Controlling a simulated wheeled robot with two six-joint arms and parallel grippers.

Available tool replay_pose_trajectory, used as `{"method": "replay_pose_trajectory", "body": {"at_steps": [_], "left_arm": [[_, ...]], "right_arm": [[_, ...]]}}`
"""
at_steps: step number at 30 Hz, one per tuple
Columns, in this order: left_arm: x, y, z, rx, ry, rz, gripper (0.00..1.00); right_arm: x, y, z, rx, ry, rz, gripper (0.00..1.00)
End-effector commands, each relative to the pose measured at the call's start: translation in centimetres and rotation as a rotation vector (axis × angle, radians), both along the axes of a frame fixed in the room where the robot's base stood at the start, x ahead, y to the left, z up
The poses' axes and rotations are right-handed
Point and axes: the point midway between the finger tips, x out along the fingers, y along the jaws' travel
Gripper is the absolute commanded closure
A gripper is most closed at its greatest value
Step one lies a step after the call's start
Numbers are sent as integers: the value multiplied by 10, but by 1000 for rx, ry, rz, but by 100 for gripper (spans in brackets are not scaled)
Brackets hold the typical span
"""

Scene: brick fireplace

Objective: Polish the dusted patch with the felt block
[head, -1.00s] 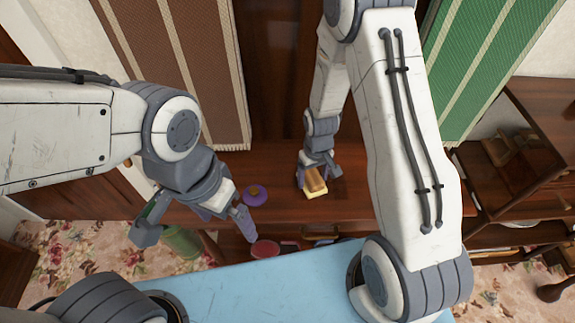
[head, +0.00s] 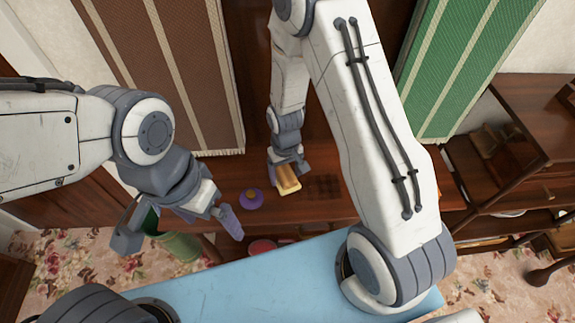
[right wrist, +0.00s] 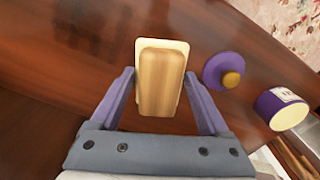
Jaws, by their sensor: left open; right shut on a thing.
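The felt block (head: 288,182) has a wooden back and a pale cream base. My right gripper (head: 286,167) is shut on it, and the block is low over the dark wooden top, just right of a purple round piece. In the right wrist view the block (right wrist: 160,80) sits between the two purple fingers; its underside is hidden, so contact with the wood cannot be told. A darker, faintly checkered patch (head: 322,188) lies on the wood to the right of the block. My left gripper (head: 180,226) is open and empty at the left.
The purple round piece with a yellow knob (head: 251,199) stands close left of the block. A purple and cream tin (right wrist: 284,109) is farther right in the wrist view. A green cylinder (head: 180,246) is below my left gripper. A shelf unit (head: 500,190) stands at the right.

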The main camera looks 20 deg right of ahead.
Motion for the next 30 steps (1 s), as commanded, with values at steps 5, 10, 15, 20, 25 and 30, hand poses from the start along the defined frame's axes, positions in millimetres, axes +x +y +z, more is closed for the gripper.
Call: {"method": "replay_pose_trajectory", "body": {"at_steps": [5,10,15,20,25,30], "left_arm": [[0,0,19,0,0,0,0],[0,0,32,1,1,0,0],[0,0,41,1,1,0,0],[0,0,42,1,1,0,0],[0,0,41,1,1,0,0],[0,0,41,1,1,0,0]], "right_arm": [[0,0,21,0,-1,0,65],[0,0,36,0,0,1,65],[0,1,48,0,0,1,65],[0,1,48,0,0,1,65],[0,1,48,0,0,1,65],[0,0,48,0,0,1,65]]}}
